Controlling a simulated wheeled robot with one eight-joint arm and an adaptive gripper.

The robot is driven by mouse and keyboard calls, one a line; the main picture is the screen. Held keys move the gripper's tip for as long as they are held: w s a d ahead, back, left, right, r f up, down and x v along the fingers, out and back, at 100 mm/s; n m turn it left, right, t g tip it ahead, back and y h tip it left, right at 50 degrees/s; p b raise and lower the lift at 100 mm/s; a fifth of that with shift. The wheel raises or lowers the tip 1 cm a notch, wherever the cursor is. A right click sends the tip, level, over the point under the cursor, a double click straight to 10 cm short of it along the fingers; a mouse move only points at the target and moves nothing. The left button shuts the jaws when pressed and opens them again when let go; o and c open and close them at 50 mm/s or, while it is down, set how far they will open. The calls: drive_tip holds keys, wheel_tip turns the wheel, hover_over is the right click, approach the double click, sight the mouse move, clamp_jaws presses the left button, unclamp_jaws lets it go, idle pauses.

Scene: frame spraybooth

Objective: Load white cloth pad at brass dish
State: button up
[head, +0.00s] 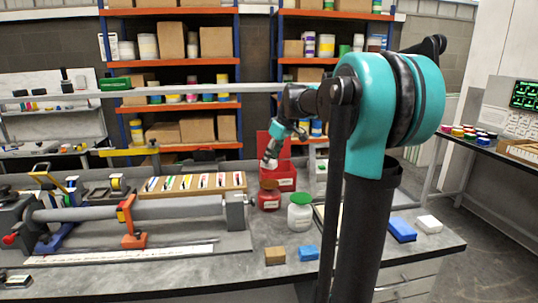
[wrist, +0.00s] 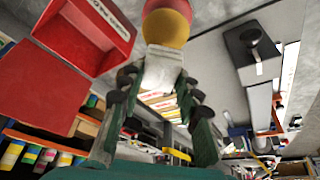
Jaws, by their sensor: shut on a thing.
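My gripper (wrist: 158,82) is shut on a white cloth pad (wrist: 163,65), which sits between its two dark green fingers in the wrist view. In the head view my gripper (head: 271,155) hangs over the bench, in front of a red stand, with a small white bit at its tip. Just beyond the pad in the wrist view is a round yellow and red thing (wrist: 167,25), which looks like the brass dish with red in it. The pad appears to overlap its near edge; I cannot tell whether they touch.
The red stand (head: 284,175) is close by my gripper; it also fills the upper left of the wrist view (wrist: 60,85). A red jar (head: 269,200) and a green-lidded white jar (head: 299,217) stand below. Blue (head: 401,229) and white blocks (head: 428,224) lie at right.

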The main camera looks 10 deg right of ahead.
hover_over(268, 182)
drive_tip(key=s, duration=0.1)
drive_tip(key=shift+s+d+f, duration=0.1)
drive_tip(key=shift+d+f, duration=0.1)
drive_tip(key=shift+f, duration=1.25)
drive_tip(key=shift+d+f, duration=0.2)
drive_tip(key=shift+f, duration=1.2)
drive_tip(key=shift+f, duration=1)
drive_tip(key=shift+r, duration=3.5)
